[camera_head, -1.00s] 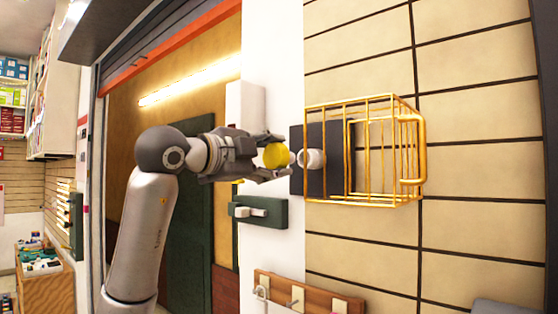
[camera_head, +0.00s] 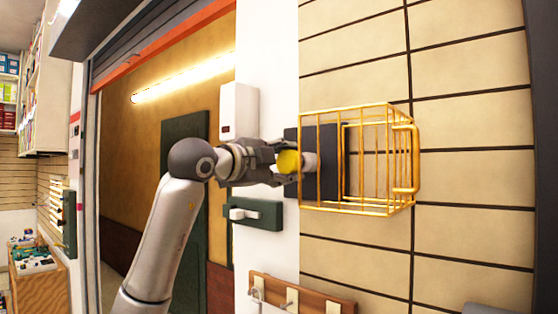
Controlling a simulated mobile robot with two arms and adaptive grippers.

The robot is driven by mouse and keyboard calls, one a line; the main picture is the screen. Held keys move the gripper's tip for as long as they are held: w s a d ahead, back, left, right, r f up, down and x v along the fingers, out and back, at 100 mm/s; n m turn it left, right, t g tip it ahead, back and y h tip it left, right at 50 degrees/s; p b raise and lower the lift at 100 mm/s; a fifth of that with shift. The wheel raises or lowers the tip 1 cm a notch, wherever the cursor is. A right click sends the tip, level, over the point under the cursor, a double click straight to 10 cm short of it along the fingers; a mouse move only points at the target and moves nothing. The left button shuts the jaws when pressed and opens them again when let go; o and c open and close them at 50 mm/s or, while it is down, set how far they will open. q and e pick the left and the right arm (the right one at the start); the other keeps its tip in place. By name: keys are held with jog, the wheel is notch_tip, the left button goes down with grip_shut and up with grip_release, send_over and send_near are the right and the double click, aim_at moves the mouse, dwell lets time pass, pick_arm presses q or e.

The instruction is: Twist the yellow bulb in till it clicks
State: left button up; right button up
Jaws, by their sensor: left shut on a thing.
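The yellow bulb (camera_head: 289,162) is at the mouth of a pale socket (camera_head: 310,162) on a dark mounting plate (camera_head: 328,185). My left gripper (camera_head: 286,164) is shut on the bulb, its fingers reaching in from the left. The bulb and socket look in line and close together; whether the bulb's base is inside the socket I cannot tell. A yellow wire cage (camera_head: 388,210) stands out from the plate, to the right of the bulb. My right gripper is not in view.
A green plate with a white switch (camera_head: 265,214) is below the gripper. A white box (camera_head: 239,112) is on the wall above it. A wooden hook rail (camera_head: 325,303) is lower down. The cage's left bars are close to my fingers.

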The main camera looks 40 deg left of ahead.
pick_arm(q)
jog(key=shift+w+r, duration=0.1)
jog(key=shift+w, duration=0.4)
jog(key=shift+s+r+m+p, duration=0.1)
jog(key=shift+r+m+p, duration=0.05)
jog(key=shift+m+p, duration=0.9)
jog(key=shift+m, duration=0.45)
jog(key=m+p, duration=0.1)
jog(key=m, duration=0.4)
jog(key=shift+m, duration=0.3)
jog(key=m+p, duration=0.1)
jog(key=m, duration=0.3)
jog(key=shift+d+m, duration=0.1)
jog(key=shift+m, duration=0.3)
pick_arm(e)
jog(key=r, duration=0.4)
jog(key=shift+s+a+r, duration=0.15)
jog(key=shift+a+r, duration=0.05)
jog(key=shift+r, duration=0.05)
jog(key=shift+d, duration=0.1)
pick_arm(q)
jog(key=o, duration=1.1)
jog(key=shift+w, duration=0.2)
jog(key=o, duration=0.6)
